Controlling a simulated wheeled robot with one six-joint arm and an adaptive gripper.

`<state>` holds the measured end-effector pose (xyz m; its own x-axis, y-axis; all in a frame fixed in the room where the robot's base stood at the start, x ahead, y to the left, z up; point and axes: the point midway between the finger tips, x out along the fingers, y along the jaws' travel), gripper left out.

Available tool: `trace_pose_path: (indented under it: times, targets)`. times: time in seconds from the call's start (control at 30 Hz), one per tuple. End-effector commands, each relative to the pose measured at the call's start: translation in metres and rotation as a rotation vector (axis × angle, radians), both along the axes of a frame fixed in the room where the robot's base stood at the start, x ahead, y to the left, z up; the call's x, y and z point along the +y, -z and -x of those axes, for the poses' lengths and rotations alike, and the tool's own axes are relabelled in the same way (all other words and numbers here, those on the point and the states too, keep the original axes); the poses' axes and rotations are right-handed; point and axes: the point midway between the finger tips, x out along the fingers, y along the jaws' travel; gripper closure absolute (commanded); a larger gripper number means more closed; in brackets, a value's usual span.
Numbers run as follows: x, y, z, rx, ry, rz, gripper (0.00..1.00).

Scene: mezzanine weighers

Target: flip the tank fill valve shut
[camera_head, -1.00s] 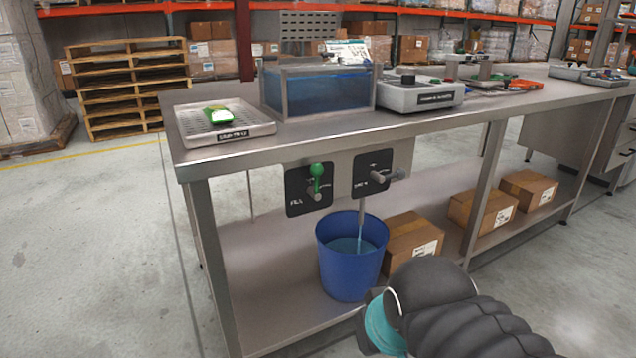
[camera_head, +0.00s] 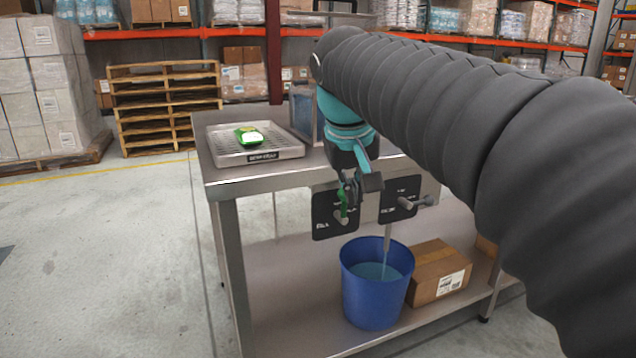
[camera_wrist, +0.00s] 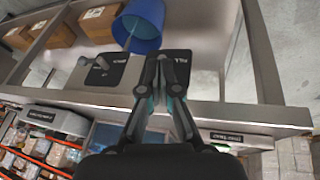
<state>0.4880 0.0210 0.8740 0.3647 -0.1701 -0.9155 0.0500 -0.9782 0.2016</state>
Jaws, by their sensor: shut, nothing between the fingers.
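The tank fill valve has a green lever (camera_head: 342,205) on a black plate marked as fill (camera_head: 323,221), under the bench's front edge. My gripper (camera_head: 350,196) is shut and empty, right at the lever's upper part. I cannot tell whether it touches the lever. In the wrist view my gripper's fingers (camera_wrist: 165,62) overlap the fill plate (camera_wrist: 180,66) and hide the lever. The neighbouring drain valve (camera_head: 406,203) has a grey lever pointing sideways. The tank (camera_head: 301,112) is mostly hidden behind my arm.
A blue bucket (camera_head: 371,311) with water stands on the lower shelf, a thin stream falling into it. A cardboard box (camera_head: 436,268) is beside it. A tray (camera_head: 222,153) with a green-and-white item (camera_head: 249,137) sits on the bench top.

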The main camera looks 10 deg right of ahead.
Motion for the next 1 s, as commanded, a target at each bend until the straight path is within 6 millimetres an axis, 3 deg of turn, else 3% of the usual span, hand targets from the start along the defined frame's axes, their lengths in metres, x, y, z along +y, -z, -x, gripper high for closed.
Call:
trace_pose_path:
  times: [0.2, 0.43, 0.63, 1.0]
  targets:
    - [0.016, -0.027, -0.050, 0.019, 0.018, 0.052, 1.00]
    - [0.031, -0.044, -0.086, 0.031, 0.046, 0.093, 1.00]
    - [0.039, -0.050, -0.099, 0.036, 0.060, 0.110, 1.00]
    - [0.040, -0.051, -0.101, 0.037, 0.064, 0.112, 1.00]
